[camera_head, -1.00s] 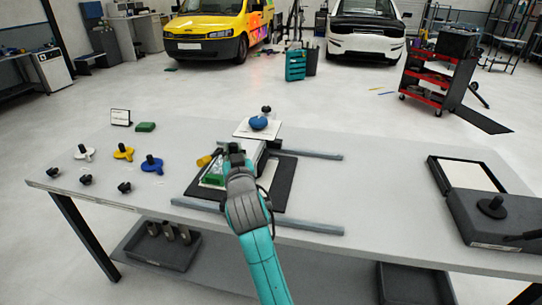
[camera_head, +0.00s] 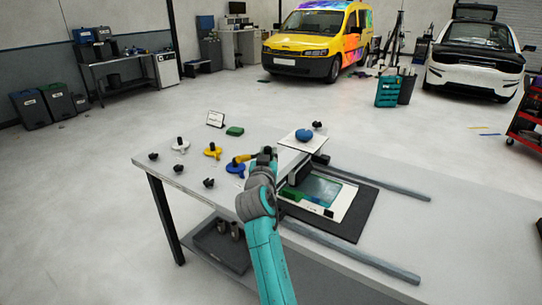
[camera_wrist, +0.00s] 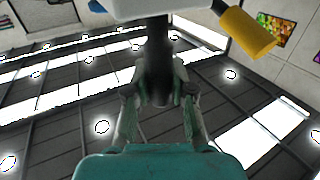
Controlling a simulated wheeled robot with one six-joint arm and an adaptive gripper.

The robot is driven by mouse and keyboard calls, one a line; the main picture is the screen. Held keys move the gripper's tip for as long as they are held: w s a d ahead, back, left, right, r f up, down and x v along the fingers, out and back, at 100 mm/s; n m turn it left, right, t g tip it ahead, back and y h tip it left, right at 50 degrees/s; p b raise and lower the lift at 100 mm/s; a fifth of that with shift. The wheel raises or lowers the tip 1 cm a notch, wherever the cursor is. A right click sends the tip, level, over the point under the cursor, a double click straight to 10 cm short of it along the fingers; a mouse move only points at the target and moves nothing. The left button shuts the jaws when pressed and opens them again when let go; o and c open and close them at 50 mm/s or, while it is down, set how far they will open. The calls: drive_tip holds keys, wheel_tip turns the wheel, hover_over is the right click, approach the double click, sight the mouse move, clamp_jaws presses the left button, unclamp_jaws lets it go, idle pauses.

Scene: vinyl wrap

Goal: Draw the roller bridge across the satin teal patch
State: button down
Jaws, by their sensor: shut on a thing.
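The satin teal patch (camera_head: 318,188) lies on a white panel (camera_head: 346,203) on a black mat (camera_head: 357,222). A pale and dark piece that looks like the roller bridge (camera_head: 299,173) stands at the patch's left side, partly hidden by my arm. My gripper (camera_head: 267,153) is left of the patch. In the wrist view my gripper (camera_wrist: 160,95) is shut on a dark upright post (camera_wrist: 159,52) under a pale body (camera_wrist: 150,8), which looks like the bridge. A yellow cylinder (camera_wrist: 249,31) sticks out beside it. Contact between bridge and patch is hidden.
Grey rails run along the far (camera_head: 385,185) and near (camera_head: 355,255) sides of the mat. A white plate with a blue knob (camera_head: 304,135) stands behind. Yellow (camera_head: 212,151) and blue (camera_head: 235,169) knobbed pieces lie left. The table's right part is clear.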

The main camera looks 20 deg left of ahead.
drive_tip(key=shift+a, duration=0.25)
drive_tip(key=c, duration=1)
unclamp_jaws()
drive_tip(key=shift+a, duration=0.1)
drive_tip(key=shift+o, duration=0.2)
drive_tip(key=s+d, duration=0.2)
drive_tip(key=s, duration=0.9)
drive_tip(key=shift+s, duration=0.4)
